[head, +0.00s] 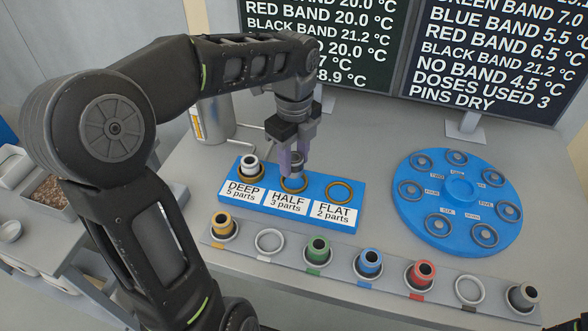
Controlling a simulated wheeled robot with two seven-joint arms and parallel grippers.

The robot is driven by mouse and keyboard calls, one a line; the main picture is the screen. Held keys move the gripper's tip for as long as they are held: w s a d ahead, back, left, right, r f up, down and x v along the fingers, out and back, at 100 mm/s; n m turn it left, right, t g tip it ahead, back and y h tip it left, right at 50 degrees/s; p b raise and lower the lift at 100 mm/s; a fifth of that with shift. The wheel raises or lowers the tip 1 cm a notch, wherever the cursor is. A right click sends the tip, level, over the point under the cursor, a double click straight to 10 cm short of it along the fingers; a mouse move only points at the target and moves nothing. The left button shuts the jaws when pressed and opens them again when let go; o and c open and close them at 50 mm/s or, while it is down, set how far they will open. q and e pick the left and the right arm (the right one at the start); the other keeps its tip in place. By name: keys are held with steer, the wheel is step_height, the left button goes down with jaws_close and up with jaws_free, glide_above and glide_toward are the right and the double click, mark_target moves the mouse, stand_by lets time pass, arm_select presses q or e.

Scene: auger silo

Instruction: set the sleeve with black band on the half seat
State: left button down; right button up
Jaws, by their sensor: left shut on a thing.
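My left gripper (294,163) points down over the blue seat block and is shut on a small grey sleeve (297,168). Its fingers hide most of the sleeve, so I cannot make out its band. The sleeve is at or just above the brass ring of the half seat (293,186), and I cannot tell whether they touch. The place with the black tag (468,290) in the front rack is an empty ring. My right gripper is not in view.
The deep seat (250,173) holds a pale-topped sleeve; the flat seat (339,192) is empty. The front rack (300,267) holds yellow, green, blue, red and plain sleeves. A blue round dial (461,191) stands right, a metal canister (213,118) behind, two screens at the back.

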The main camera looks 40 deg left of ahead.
mark_target(293, 172)
arm_select(q)
steer(key=shift+f, duration=1.85)
steer(key=shift+s+d+f+b, duration=0.15)
steer(key=shift+s+f+b, duration=0.15)
steer(key=shift+f, duration=0.4)
steer(key=c, duration=0.9)
jaws_free()
steer(key=shift+f, duration=0.15)
steer(key=shift+w+r, duration=0.15)
steer(key=shift+r, duration=0.6)
step_height(293, 172, up, 9)
steer(key=shift+w+p, duration=0.15)
steer(key=shift+p, duration=0.25)
steer(key=shift+r+p, duration=0.7)
steer(key=shift+r, duration=0.9)
